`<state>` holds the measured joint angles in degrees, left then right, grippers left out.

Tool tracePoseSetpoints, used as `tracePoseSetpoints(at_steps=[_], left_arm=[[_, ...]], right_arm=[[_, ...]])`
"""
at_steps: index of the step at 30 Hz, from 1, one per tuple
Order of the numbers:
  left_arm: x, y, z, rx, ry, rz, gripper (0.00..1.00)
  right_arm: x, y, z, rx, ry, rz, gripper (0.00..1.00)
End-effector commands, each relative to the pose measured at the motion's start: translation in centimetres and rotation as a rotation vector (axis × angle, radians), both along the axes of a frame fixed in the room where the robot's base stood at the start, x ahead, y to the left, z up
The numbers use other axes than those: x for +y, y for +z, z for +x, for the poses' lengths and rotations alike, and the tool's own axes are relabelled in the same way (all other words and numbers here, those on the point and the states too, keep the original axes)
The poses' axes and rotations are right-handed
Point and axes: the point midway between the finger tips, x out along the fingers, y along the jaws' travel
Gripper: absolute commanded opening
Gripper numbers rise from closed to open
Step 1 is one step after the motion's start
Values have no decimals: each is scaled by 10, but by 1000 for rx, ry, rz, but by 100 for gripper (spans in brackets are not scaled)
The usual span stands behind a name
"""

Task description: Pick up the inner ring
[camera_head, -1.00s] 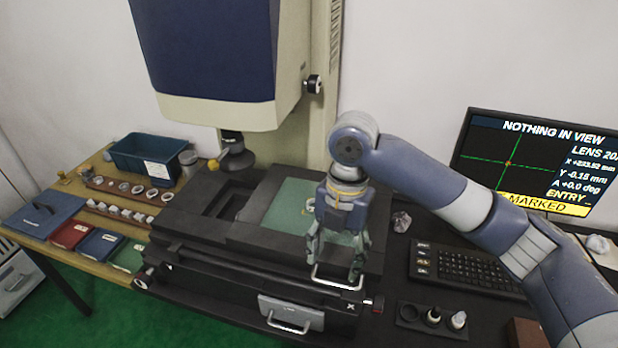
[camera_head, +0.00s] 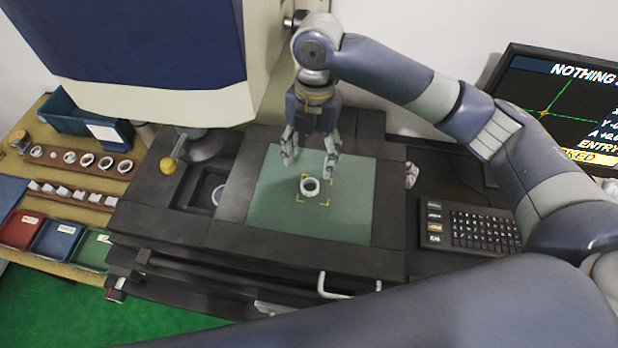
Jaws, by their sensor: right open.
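A small pale metal ring (camera_head: 310,187) lies on the green stage plate (camera_head: 268,205) of the measuring machine, inside yellow corner marks. My right gripper (camera_head: 309,168) is open, pointing down, with its two fingers apart above and slightly behind the ring. It is empty and does not appear to touch the ring. Several other rings (camera_head: 105,163) sit in a brown wooden rack on the left table. I cannot tell from their looks which ones are inner rings. My left gripper is not in view.
A keyboard (camera_head: 470,226) and a monitor (camera_head: 565,110) reading "NOTHING" stand at right. A blue bin (camera_head: 75,118) and coloured trays (camera_head: 58,240) are at left.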

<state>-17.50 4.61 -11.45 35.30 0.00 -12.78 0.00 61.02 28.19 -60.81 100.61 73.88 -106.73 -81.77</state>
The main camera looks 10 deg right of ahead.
Motion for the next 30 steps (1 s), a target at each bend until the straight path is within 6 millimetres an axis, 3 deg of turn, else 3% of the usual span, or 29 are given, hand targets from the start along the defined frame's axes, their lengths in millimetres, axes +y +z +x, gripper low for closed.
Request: tracePoseSetpoints(at_steps=[7, 12, 17, 25, 30], left_arm=[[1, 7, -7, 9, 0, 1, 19], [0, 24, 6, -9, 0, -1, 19], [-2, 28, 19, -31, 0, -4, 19], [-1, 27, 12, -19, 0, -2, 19], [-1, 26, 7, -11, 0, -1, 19]], right_arm=[[0, -20, -4, 2, -2, -1, 57], [0, -41, -15, 5, -1, -2, 57], [1, -62, -16, 1, -1, -1, 57], [2, -67, -15, -2, 0, 0, 57], [2, -67, -15, -1, 0, 0, 21]])
